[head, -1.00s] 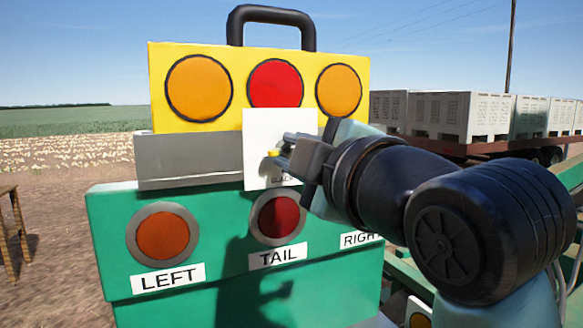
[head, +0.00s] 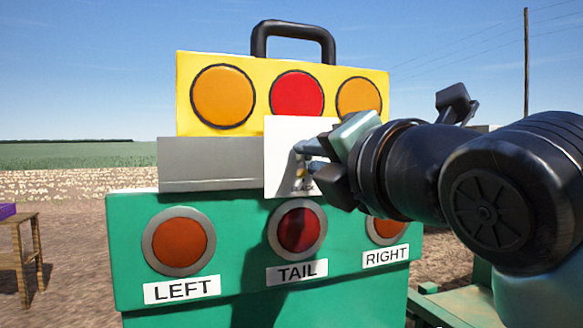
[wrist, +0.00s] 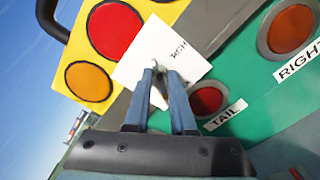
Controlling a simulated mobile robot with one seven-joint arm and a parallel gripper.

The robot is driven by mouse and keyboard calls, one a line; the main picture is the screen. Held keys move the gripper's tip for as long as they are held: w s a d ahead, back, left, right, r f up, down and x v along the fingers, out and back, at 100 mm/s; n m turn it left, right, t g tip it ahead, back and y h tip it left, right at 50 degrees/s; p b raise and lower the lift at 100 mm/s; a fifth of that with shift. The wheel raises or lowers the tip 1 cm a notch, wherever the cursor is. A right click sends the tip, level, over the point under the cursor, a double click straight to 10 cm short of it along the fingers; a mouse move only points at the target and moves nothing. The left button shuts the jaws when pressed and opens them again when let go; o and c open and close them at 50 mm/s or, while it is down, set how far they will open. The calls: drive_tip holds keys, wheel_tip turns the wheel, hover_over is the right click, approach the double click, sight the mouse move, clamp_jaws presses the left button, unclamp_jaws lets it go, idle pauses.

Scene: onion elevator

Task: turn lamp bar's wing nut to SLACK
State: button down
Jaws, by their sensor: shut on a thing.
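The lamp bar (head: 350,70) is a yellow box with amber, red and amber lamps and a black handle. A white plate (head: 280,130) below its red lamp reads SLACK at the bottom; part of a TIGHT marking shows on the plate in the wrist view (wrist: 190,65). My gripper (head: 302,150) is at the plate, its blue-grey fingers shut on the wing nut. The nut is mostly hidden by the fingers; a small yellow tip (head: 300,173) shows just above the SLACK word. In the wrist view my fingers (wrist: 161,70) meet over the plate's middle.
A grey block (head: 210,165) sits under the bar on a green housing (head: 130,225) with LEFT, TAIL and RIGHT lamps. A wooden table (head: 28,225) stands at far left, with open ground between.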

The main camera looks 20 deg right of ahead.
drive_tip(key=n+b, duration=0.1)
drive_tip(key=n, duration=0.5)
drive_tip(key=shift+f+n, duration=0.1)
drive_tip(key=shift+n, duration=0.3)
idle(0.4)
drive_tip(key=c, duration=0.8)
unclamp_jaws()
drive_tip(key=shift+o, duration=0.2)
drive_tip(key=shift+a, duration=0.1)
